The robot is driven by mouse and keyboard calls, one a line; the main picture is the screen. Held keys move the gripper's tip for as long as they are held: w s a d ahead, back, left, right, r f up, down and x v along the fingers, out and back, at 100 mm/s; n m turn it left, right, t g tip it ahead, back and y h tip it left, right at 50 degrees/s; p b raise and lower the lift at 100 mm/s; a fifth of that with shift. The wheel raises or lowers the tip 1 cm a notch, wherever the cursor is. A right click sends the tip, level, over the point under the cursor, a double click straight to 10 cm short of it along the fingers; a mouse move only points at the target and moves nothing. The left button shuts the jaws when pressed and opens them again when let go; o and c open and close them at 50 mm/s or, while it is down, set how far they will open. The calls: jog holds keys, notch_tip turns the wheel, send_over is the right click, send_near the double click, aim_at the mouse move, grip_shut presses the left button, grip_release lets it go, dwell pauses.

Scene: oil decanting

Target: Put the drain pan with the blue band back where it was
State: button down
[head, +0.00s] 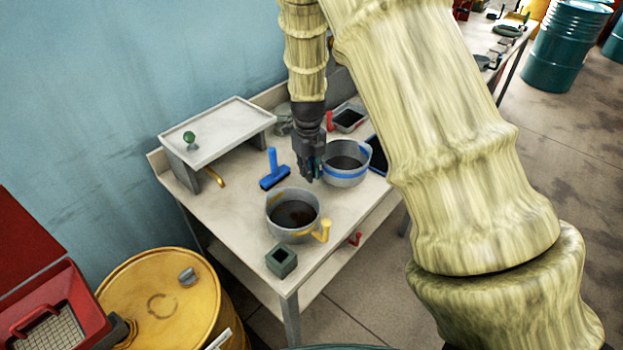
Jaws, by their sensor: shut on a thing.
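The drain pan with the blue band (345,175) is a grey round pan with dark liquid inside. It is at the right part of the workbench in the head view, and looks level. My gripper (314,172) points down at the pan's left rim and is shut on it. The fingertips are small and partly dark, so the exact grip is hard to see. I cannot tell whether the pan's base touches the bench top.
A second grey pan with a yellow handle (293,218) holds dark liquid on the workbench (238,221). A blue squeegee-like tool (273,172), a small dark green square block (281,261), a raised shelf (220,130) and a dark tray (347,118) stand around. A yellow drum (160,300) is at lower left.

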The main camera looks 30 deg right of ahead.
jog(key=shift+f+p, duration=0.6)
jog(key=shift+f, duration=1.5)
jog(key=shift+f, duration=0.15)
jog(key=c, duration=1.5)
grip_release()
notch_tip(320, 180, up, 12)
jog(key=b, duration=0.3)
jog(key=shift+a+b, duration=0.1)
jog(key=shift+b, duration=0.2)
